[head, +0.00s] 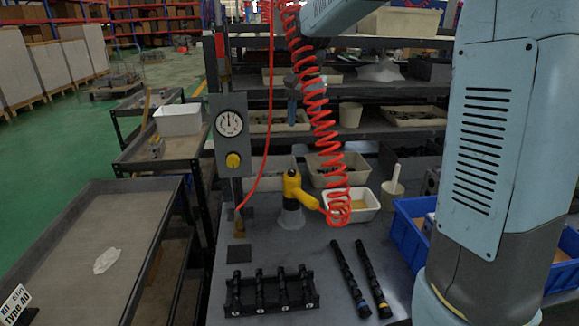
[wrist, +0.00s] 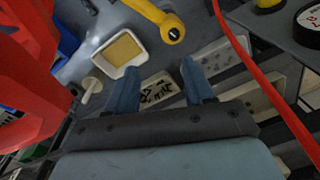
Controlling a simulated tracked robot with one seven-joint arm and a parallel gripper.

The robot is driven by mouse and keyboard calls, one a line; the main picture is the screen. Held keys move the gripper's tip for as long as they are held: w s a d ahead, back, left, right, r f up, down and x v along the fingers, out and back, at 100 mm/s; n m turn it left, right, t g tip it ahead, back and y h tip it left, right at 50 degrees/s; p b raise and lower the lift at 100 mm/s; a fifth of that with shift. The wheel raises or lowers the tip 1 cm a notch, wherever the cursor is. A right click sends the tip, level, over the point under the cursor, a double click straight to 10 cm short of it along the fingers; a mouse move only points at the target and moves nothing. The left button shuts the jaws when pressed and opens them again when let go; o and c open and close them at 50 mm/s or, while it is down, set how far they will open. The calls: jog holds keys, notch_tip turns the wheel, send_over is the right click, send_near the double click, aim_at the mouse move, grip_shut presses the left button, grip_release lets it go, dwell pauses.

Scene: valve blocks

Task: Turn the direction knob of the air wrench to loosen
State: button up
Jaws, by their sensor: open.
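The yellow air wrench (head: 293,188) stands upright on a grey holder (head: 291,218) at the middle of the bench, with its handle pointing right toward the coiled red hose. In the wrist view, part of the yellow wrench (wrist: 148,12) shows at the top, with a round end (wrist: 172,28) bearing a dark centre. I cannot make out the direction knob or its setting. My gripper (wrist: 160,66) is open and empty, its two blue fingers apart. The wrench lies beyond the fingertips in that picture, not between them.
The coiled red hose (head: 318,110) hangs before the shelves. A gauge panel (head: 230,135) with a yellow knob stands left of the wrench. Red hose also crosses the wrist view.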

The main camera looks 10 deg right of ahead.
aim_at(292, 170)
jog(key=shift+m+g, duration=0.3)
jog(key=w+f, duration=0.1)
jog(key=f, duration=0.4)
jog(key=w+a+f, duration=0.1)
jog(key=f, duration=0.4)
jog(key=w+a+f, duration=0.1)
jog(key=f, duration=0.5)
jog(key=shift+w+a, duration=0.25)
jog(key=shift+w, duration=0.05)
